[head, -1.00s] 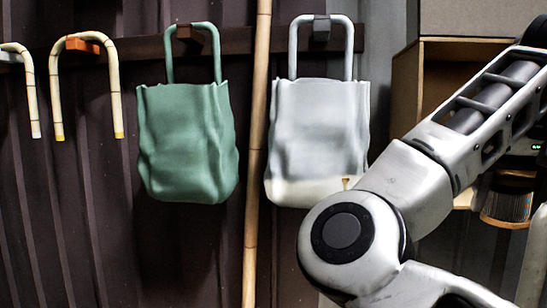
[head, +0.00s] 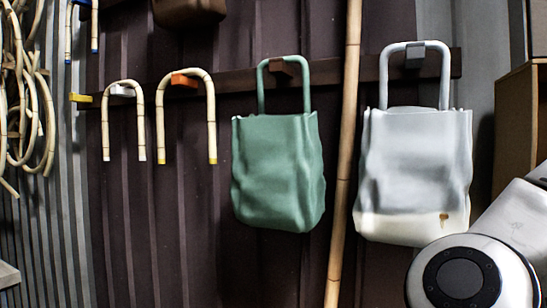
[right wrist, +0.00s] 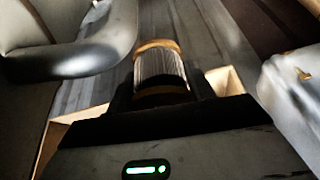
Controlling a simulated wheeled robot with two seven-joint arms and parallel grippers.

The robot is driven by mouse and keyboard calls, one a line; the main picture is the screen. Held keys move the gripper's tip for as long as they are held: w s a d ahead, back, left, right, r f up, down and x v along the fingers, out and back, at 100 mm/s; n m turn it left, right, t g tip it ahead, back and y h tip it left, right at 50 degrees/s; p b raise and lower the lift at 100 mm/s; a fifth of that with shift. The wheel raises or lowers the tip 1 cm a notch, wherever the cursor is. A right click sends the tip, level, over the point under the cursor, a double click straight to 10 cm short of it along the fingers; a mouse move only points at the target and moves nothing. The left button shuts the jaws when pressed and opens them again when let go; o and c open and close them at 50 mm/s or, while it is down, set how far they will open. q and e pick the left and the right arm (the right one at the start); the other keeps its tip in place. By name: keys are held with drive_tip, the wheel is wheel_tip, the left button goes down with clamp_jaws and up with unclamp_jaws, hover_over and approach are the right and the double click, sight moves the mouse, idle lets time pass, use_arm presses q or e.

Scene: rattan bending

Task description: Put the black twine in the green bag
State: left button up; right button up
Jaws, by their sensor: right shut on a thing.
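The green bag (head: 278,172) hangs by its handle from a hook on the wall rail, in the middle of the head view. Its front faces me; its inside is hidden. In the right wrist view my right gripper (right wrist: 162,92) is shut on a spool of dark twine (right wrist: 160,70) with wooden end rims. The twine looks dark grey to black in this light. The right gripper and the spool are outside the head view, where only part of my right arm shows at the lower right. My left gripper is in neither view.
A grey-white bag (head: 415,170) hangs right of the green bag, with a long cane pole (head: 345,150) between them. Bent cane hooks (head: 187,115) hang at the left, beyond them rattan coils (head: 22,110). A brown cabinet (head: 518,120) stands at the right.

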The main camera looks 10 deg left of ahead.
use_arm(q)
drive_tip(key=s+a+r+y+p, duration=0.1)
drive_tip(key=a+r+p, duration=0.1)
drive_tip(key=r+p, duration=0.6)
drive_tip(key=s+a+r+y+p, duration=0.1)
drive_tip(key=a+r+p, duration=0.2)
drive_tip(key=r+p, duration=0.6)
drive_tip(key=p, duration=0.9)
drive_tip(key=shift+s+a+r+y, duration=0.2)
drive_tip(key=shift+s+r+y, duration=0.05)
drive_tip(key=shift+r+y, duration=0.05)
